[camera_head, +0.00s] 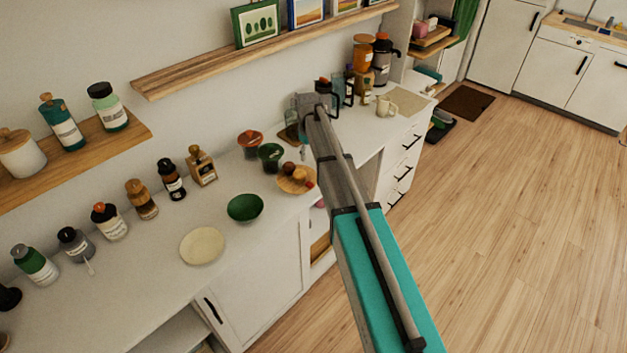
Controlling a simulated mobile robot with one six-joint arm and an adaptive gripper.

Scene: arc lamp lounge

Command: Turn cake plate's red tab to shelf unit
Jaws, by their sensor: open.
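The cake plate (290,187) is a round wooden-coloured plate on the white counter, near its front edge. Several small dark and orange round pieces sit on it. Its red tab (309,185) shows at the right rim, on the side toward the counter's front edge. My gripper (302,145) points down above and behind the plate, apart from it as far as I can see. It is open and looks empty, though its fingers are small and partly hidden by my arm. The shelf unit (428,50) stands past the counter's far end, at the upper right, with items on its shelves.
A green bowl (245,208), a cream plate (203,246) and two small bowls, orange (250,140) and dark green (270,153), are near the cake plate. Bottles line the wall side. A cream mug (386,107) stands farther along.

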